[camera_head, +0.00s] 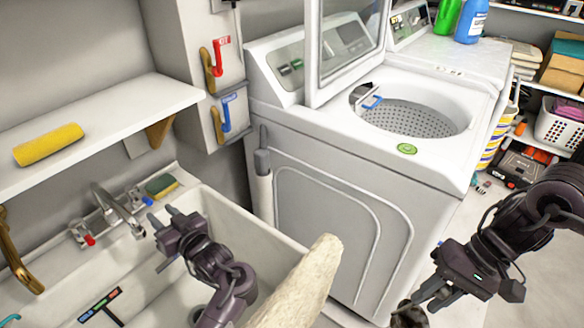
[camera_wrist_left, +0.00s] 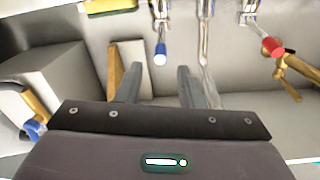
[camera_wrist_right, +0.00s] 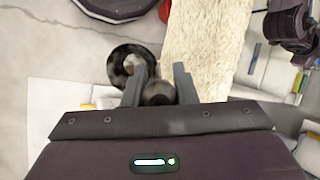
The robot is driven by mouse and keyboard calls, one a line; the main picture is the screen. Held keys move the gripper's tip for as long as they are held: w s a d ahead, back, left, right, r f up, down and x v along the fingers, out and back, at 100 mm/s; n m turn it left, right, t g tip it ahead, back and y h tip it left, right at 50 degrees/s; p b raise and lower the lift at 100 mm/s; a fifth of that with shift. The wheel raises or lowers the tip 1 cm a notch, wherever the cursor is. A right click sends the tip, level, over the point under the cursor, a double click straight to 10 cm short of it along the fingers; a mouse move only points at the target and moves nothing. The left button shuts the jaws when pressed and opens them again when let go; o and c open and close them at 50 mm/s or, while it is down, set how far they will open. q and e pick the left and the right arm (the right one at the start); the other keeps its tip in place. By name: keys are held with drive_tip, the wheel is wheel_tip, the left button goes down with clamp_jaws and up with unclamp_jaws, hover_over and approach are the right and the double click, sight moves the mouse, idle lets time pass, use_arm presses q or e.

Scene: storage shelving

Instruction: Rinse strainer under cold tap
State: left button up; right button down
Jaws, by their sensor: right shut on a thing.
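The sink tap's spout (camera_head: 118,212) stands at the back of the white sink (camera_head: 215,215). Its blue-tipped cold handle (camera_head: 142,198) is on the right and its red-tipped hot handle (camera_head: 82,234) on the left. My left gripper (camera_head: 160,222) is open and empty, just in front of the cold handle. In the left wrist view the blue tip (camera_wrist_left: 160,55) appears between the fingers, with no clear contact. My right gripper (camera_head: 422,298) is shut on a dark round thing, apparently the strainer (camera_head: 408,316), right of the sink. In the right wrist view its knob (camera_wrist_right: 158,92) sits between the fingers.
A beige fuzzy cloth (camera_head: 302,285) hangs over the sink's right front edge, between my arms. A washing machine (camera_head: 350,190) with its lid up stands behind. A sponge (camera_head: 160,186) lies by the tap. A shelf (camera_head: 110,112) overhangs the sink's back left.

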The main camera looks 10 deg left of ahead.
sight(144, 197)
use_arm(q)
drive_tip(key=x, duration=0.9)
drive_tip(key=shift+w+a, duration=0.15)
drive_tip(key=shift+a, duration=0.1)
clamp_jaws()
